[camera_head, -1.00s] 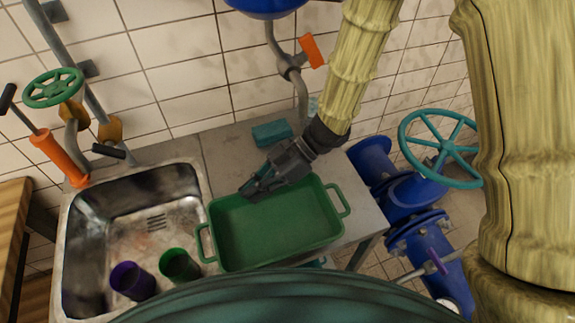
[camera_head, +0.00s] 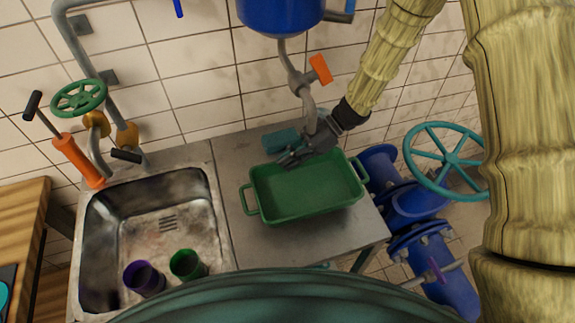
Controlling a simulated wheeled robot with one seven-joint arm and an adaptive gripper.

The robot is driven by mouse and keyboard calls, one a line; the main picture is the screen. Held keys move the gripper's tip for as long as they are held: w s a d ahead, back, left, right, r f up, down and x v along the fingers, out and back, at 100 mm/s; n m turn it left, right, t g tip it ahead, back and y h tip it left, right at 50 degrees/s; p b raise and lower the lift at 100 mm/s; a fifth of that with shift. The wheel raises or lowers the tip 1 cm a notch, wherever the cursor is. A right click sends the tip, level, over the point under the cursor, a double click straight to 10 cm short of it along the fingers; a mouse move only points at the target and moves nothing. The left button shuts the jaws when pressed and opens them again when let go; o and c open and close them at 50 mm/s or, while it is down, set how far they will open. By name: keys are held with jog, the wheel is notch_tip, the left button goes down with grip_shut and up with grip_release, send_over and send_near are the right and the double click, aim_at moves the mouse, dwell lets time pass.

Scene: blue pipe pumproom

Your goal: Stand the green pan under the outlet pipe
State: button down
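The green pan (camera_head: 305,195) is upright and flat on the grey counter, right of the sink, its two handles at left and right. The grey outlet pipe (camera_head: 308,103) comes down from the blue tank (camera_head: 280,14). It carries an orange lever (camera_head: 320,68). The pipe's lower end is near my gripper, above the pan's back rim in the picture; I cannot tell whether it is directly over the pan. My gripper (camera_head: 288,160) reaches in from the upper right, its fingers at the pan's back rim. Whether they are closed on the rim is unclear.
A teal sponge (camera_head: 281,139) lies behind the pan. The sink (camera_head: 205,185) at left holds a purple cup (camera_head: 144,279) and a green cup (camera_head: 187,265). Blue pipes with a teal wheel (camera_head: 450,160) stand right of the counter. Bare counter (camera_head: 290,245) lies before the pan.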

jog(key=shift+s+f+p, duration=0.1)
jog(key=shift+f+p, duration=0.45)
jog(key=shift+f, duration=1.05)
jog(key=shift+f, duration=0.1)
jog(key=c, duration=1.6)
grip_release()
jog(key=shift+c, duration=0.2)
jog(key=b+v, duration=0.3)
jog(key=v, duration=0.9)
